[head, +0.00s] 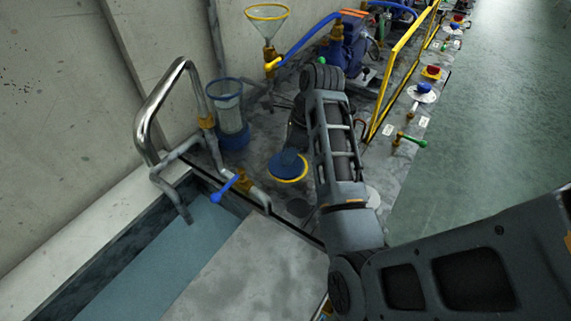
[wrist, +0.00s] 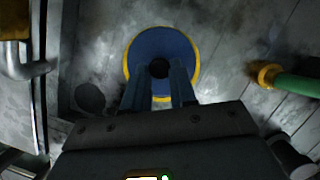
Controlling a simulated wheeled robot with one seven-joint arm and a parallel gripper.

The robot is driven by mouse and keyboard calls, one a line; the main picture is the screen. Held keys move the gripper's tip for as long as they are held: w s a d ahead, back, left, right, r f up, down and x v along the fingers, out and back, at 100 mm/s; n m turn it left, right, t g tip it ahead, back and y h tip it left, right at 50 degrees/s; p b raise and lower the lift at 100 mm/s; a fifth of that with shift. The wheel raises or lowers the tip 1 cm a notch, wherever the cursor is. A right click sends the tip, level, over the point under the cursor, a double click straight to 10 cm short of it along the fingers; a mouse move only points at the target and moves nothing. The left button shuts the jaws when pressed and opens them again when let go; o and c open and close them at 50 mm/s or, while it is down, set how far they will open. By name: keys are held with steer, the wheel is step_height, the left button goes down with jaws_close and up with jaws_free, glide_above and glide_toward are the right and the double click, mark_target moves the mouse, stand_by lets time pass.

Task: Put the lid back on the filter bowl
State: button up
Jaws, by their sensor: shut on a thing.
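The lid, a round blue disc with a yellow rim (head: 288,167), shows left of my arm in the head view. In the wrist view the lid (wrist: 140,50) lies directly ahead of my gripper (wrist: 159,76). My gripper is shut on the dark knob (wrist: 159,67) at the lid's middle. I cannot tell whether the lid is clear of the surface. The filter bowl (head: 229,112), a clear cylinder with a blue rim and blue base, stands upright to the left of and behind the lid. Its top looks open.
A bent metal pipe (head: 165,95) and a blue-handled valve (head: 228,188) stand near the bowl's left and front. A yellow-rimmed funnel (head: 267,13) stands behind. A yellow rail (head: 400,62) and a green-handled valve (head: 410,140) are to the right. A dark round spot (head: 299,207) lies nearby.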

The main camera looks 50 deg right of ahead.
steer(key=shift+c, duration=0.5)
steer(key=shift+r+p, duration=0.7)
steer(key=shift+p, duration=0.25)
steer(key=shift+r+p, duration=2.05)
steer(key=shift+p, duration=0.25)
steer(key=shift+r, duration=0.85)
